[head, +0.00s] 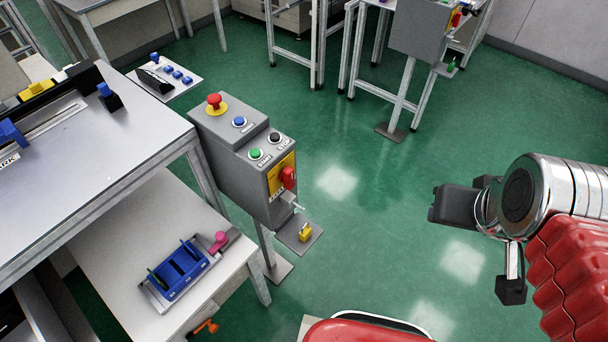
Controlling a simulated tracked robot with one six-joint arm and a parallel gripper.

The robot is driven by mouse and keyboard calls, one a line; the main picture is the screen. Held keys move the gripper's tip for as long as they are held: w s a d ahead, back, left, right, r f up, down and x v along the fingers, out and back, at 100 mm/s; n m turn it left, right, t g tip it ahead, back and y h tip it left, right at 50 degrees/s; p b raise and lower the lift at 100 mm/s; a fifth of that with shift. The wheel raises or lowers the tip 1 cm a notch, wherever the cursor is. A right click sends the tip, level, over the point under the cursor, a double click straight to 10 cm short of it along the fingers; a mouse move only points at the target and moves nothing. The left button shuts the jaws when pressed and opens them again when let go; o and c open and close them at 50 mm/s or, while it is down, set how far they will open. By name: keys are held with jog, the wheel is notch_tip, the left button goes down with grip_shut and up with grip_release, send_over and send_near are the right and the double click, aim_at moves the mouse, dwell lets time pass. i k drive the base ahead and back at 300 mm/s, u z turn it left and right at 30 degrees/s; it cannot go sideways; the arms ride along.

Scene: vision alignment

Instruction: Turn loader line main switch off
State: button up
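A grey control box (235,150) stands on a post in the middle of the head view. A red rotary switch (288,177) sits on a yellow plate (274,186) on its front face. Its exact handle angle is hard to tell. On the sloped top are a red mushroom button (214,101), a blue button (239,121), a green button (256,153) and a black button (275,137). My gripper (508,287) is at the right, well apart from the box and touching nothing visible. Its finger spacing is unclear from this angle.
A grey workbench (75,180) and lower table with a blue fixture (181,268) stand left. Another control box (418,30) is behind. Green floor (370,230) between box and gripper is clear.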

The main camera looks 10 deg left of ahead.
aim_at(286, 176)
jog(key=k, duration=1)
jog(key=u, duration=1.55)
jog(key=i, duration=1)
jog(key=z, duration=0.05)
